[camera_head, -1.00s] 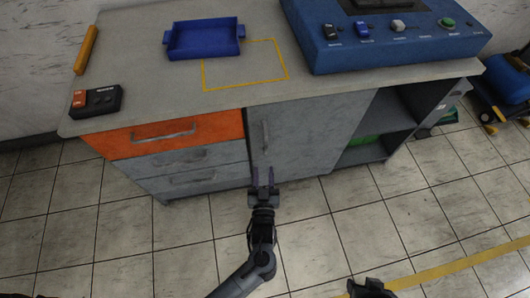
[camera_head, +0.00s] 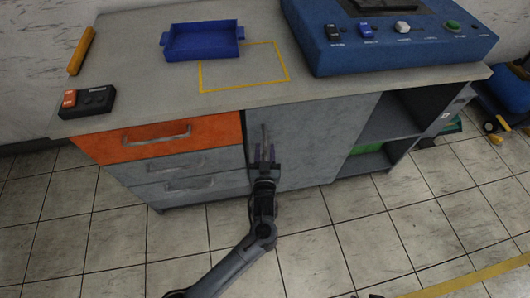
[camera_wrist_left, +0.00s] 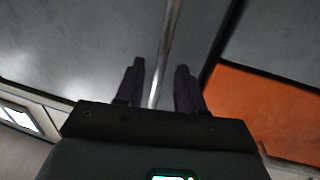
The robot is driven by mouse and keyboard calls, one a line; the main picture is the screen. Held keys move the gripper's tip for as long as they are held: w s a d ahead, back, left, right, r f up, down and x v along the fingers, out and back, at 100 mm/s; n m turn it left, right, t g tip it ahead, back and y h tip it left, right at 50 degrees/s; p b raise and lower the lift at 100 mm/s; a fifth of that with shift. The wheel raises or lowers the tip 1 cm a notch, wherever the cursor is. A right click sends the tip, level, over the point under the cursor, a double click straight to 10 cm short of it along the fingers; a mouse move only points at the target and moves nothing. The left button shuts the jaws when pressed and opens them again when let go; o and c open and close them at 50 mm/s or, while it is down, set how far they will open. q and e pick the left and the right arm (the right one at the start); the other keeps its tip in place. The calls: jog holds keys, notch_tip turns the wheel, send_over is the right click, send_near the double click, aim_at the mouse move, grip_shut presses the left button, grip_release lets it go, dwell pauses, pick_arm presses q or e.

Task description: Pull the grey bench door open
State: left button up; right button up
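The grey bench door (camera_head: 305,145) is in the middle of the bench front, between the drawers and the open shelves, and looks closed. Its thin upright metal handle (camera_head: 264,133) is near its left edge. My left gripper (camera_head: 264,150) is in front of the handle's lower part, fingers pointing up at the door. In the left wrist view the fingers (camera_wrist_left: 158,85) are apart, with the handle bar (camera_wrist_left: 167,45) running between them. I cannot tell whether they touch it. Only a dark sliver of my right gripper shows at the bottom edge of the head view.
An orange drawer (camera_head: 165,138) and grey drawers are left of the door; open shelves (camera_head: 390,125) are right of it. A blue tray (camera_head: 202,42), a black control box (camera_head: 87,101) and a blue machine (camera_head: 400,45) stand on the worktop. Tiled floor in front is clear.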

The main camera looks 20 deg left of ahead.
pick_arm(q)
grip_shut()
dwell(0.5)
